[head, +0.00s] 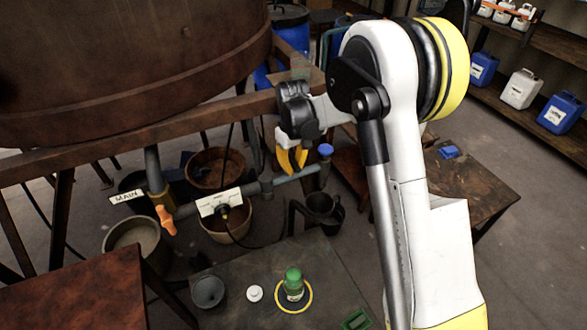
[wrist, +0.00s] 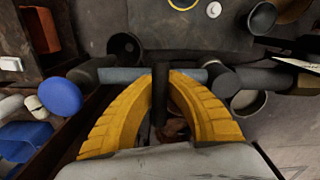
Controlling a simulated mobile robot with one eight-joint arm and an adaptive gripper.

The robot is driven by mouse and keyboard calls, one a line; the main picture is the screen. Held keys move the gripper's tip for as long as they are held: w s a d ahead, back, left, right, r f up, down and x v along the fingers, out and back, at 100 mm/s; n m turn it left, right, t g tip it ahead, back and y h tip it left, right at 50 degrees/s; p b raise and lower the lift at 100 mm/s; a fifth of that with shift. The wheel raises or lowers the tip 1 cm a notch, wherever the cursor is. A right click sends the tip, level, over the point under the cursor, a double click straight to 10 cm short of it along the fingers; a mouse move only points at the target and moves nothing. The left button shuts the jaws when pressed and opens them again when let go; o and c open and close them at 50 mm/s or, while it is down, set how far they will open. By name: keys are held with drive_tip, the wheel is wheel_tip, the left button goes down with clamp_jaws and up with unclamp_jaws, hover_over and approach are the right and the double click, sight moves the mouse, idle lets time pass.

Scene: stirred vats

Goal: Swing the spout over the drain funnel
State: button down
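The spout is a grey-blue pipe (head: 292,178), running right from a dark joint (head: 265,188) to a dark end. A round blue cap (head: 325,150) shows at that end. My gripper (head: 291,168) is at the middle of the spout. In the wrist view, its yellow fingers (wrist: 161,76) close in on both sides of a dark upright post (wrist: 160,95) at the pipe (wrist: 125,75). A dark grey funnel-like cup (head: 208,291), perhaps the drain funnel, stands on the low table (head: 240,262), apart from the spout.
On the low table are a white disc (head: 254,293) and a green bottle (head: 293,282) within a yellow ring. A black jug (head: 323,212) is below the spout end. An orange valve handle (head: 165,220) is left.

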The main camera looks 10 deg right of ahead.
drive_tip(key=shift+w, duration=0.1)
drive_tip(key=c, duration=1.5)
unclamp_jaws()
drive_tip(key=shift+o, duration=0.2)
wheel_tip(320, 180, up, 12)
drive_tip(key=shift+r, duration=0.1)
